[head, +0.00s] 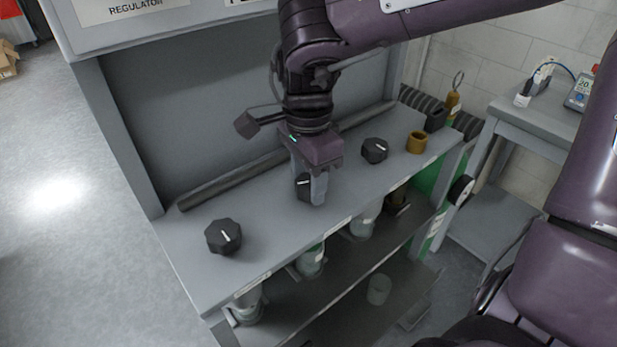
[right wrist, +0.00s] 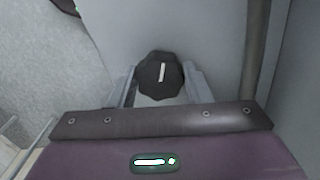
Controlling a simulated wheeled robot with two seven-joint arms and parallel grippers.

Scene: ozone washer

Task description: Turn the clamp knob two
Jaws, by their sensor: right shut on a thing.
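Three black knobs with white marks sit in a row on the grey bench top. The middle knob (head: 302,184) is partly hidden by my right gripper (head: 309,192) in the head view. In the right wrist view the same knob (right wrist: 160,76) lies between the fingers of the gripper (right wrist: 160,84), its white mark pointing nearly straight up the picture. The right gripper points down and is shut on this knob. The left knob (head: 223,236) and the right knob (head: 374,150) stand free on either side. My left gripper is not in view.
A dark bar (head: 232,177) runs along the back of the bench top (head: 262,220). A brass fitting (head: 416,142) stands at the right end. Clear cylinders (head: 311,262) hang under the front edge. A side table (head: 540,128) with a meter (head: 580,92) is at the right.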

